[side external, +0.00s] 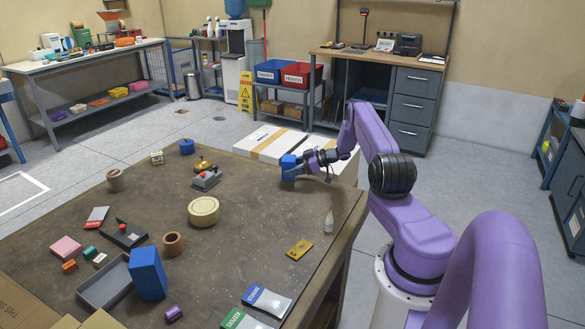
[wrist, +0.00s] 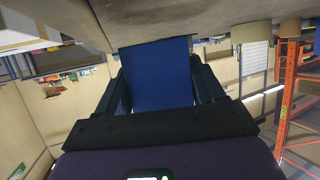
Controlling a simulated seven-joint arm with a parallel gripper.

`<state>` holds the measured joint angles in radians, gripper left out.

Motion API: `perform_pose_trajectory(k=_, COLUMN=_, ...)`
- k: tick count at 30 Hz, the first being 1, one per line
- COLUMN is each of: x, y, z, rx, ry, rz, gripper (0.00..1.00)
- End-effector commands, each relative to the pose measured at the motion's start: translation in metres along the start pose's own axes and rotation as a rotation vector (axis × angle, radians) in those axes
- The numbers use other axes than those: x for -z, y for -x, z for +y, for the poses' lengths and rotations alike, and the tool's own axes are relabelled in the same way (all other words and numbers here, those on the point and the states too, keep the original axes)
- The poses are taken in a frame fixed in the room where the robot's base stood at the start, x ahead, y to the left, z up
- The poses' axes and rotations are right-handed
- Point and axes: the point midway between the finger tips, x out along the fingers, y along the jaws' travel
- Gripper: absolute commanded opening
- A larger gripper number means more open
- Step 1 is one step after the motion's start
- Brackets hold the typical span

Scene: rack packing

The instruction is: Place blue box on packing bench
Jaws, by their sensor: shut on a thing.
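A small blue box (side external: 289,165) is held in my gripper (side external: 303,162) at the far right part of the brown bench top (side external: 255,200). It sits low, at or just above the surface; I cannot tell whether it touches. In the wrist view the blue box (wrist: 158,75) fills the space between the two dark fingers, with the bench top above it in the picture. My gripper is shut on it. A second, taller blue box (side external: 148,273) stands upright beside the grey tray (side external: 104,283) at the front left of the bench.
The bench around the held box is clear.

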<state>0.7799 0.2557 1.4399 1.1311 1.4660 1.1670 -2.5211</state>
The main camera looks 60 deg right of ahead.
Motion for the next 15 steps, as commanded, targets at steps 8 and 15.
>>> perform_pose_trajectory(k=8, x=-0.0061, y=-0.0029, z=0.0001, rx=0.000, ry=0.001, rz=0.001, gripper=0.27)
perform_pose_trajectory(k=15, x=-0.0071, y=-0.0030, z=0.0000, rx=0.000, ry=0.001, rz=0.000, gripper=0.94)
